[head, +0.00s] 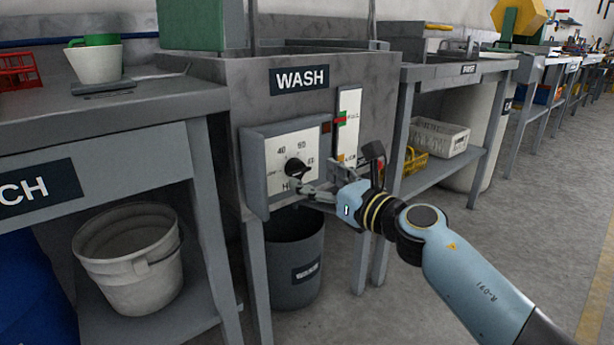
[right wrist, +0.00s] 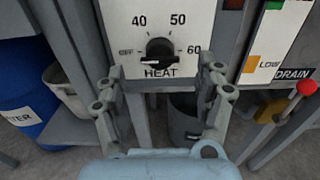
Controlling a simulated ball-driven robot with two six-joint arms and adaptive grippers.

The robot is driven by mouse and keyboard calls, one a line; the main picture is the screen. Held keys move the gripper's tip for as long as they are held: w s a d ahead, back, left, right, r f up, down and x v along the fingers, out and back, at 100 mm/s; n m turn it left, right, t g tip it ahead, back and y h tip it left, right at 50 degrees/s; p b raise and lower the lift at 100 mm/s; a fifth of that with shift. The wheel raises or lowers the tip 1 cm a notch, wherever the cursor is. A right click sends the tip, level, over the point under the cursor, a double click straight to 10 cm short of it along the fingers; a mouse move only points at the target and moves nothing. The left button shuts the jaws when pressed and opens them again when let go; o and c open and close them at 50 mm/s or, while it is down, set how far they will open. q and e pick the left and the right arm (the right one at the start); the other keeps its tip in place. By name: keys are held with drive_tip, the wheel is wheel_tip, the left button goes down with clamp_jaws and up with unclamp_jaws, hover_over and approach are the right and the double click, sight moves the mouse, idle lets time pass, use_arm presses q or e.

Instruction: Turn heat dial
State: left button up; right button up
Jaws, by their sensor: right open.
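The heat dial (head: 295,167) is a black round knob on a white plate marked OFF, 40, 50, 60 and HEAT, on the front of the wash station. In the right wrist view the dial (right wrist: 160,50) has a white pointer mark on its lower left side, towards OFF. My right gripper (head: 318,190) is in front of the panel, just below and right of the dial. In the right wrist view its open fingers (right wrist: 160,85) stand left and right below the dial, with nothing between them. My left gripper is not in view.
A drain lever with a red knob (right wrist: 306,87) sticks out right of the panel. A level gauge (head: 348,125) is above it. A grey bin (head: 296,262) stands below the station. A white bucket (head: 130,262) is on the left shelf. The floor at right is clear.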

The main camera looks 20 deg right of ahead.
sight(302, 171)
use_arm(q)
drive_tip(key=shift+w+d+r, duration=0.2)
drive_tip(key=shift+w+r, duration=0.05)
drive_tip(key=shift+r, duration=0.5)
use_arm(e)
drive_tip(key=shift+x, duration=1.65)
drive_tip(key=shift+c, duration=0.4)
drive_tip(key=c, duration=1.1)
